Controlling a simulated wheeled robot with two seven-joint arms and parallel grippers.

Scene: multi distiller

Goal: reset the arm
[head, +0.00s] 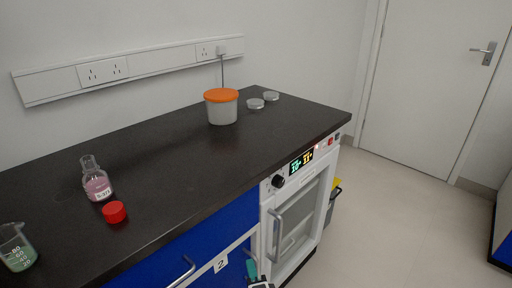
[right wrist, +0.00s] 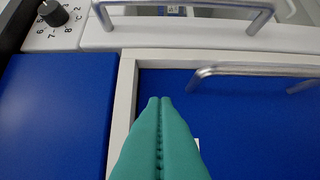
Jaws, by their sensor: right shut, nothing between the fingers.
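My right gripper (head: 251,269) shows at the bottom of the head view, in front of the blue cabinet below the counter. Its teal fingers are closed together and empty. In the right wrist view the shut fingers (right wrist: 159,101) point at the blue cabinet front, just below the white appliance. No object touches the fingertips. My left gripper is not in the head view.
The black counter (head: 160,150) holds a flask of pink liquid (head: 97,186), a red cap (head: 115,212), a beaker of green liquid (head: 17,249) and an orange-lidded tub (head: 222,108). A white oven (head: 298,215) with a handle stands close beside the right gripper. Open floor (head: 400,220) lies right.

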